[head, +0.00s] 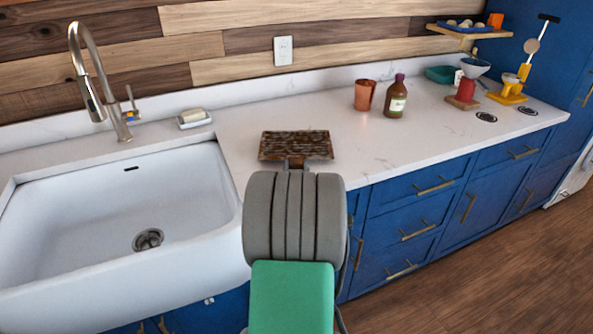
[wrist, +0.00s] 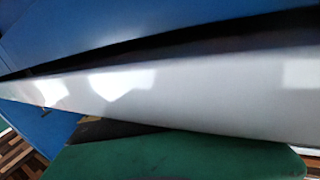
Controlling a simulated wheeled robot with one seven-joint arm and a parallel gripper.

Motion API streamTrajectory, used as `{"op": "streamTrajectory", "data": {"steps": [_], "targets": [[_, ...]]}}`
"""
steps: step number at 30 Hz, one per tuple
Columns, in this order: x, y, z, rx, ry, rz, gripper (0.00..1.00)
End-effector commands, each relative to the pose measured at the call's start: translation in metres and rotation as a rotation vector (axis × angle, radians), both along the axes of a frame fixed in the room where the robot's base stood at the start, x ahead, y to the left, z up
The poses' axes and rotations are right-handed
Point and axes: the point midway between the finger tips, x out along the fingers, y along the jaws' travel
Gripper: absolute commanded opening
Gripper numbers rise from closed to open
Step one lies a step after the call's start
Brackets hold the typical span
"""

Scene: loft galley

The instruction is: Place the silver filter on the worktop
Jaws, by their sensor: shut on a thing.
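A flat rectangular plate (head: 296,145) with a dark, brownish, streaked surface is at the far end of my arm in the head view. I take it to be the silver filter, though it looks brown there. My gripper (head: 296,163) is shut on its near edge, mostly hidden behind my arm. The plate appears over the white worktop (head: 345,150), right of the sink; whether it touches cannot be told. In the wrist view a glossy grey surface (wrist: 200,95) crosses very close to the camera and hides most of the scene; I cannot tell for certain what it is.
The white sink (head: 60,225) and tall tap (head: 98,85) are at left, with a soap dish (head: 194,119) behind. A copper cup (head: 365,95) and brown bottle (head: 396,97) stand at the back. Several items crowd the right end. The worktop between is clear.

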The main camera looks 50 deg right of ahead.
Motion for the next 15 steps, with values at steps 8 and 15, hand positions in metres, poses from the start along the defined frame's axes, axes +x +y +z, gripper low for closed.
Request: {"op": "streamTrajectory", "data": {"steps": [8, 15], "targets": [[-0.0009, 0.0009, -0.0063, 0.006, 0.008, -0.001, 0.49], [-0.0014, 0.0014, -0.0086, 0.009, 0.012, -0.001, 0.61]]}}
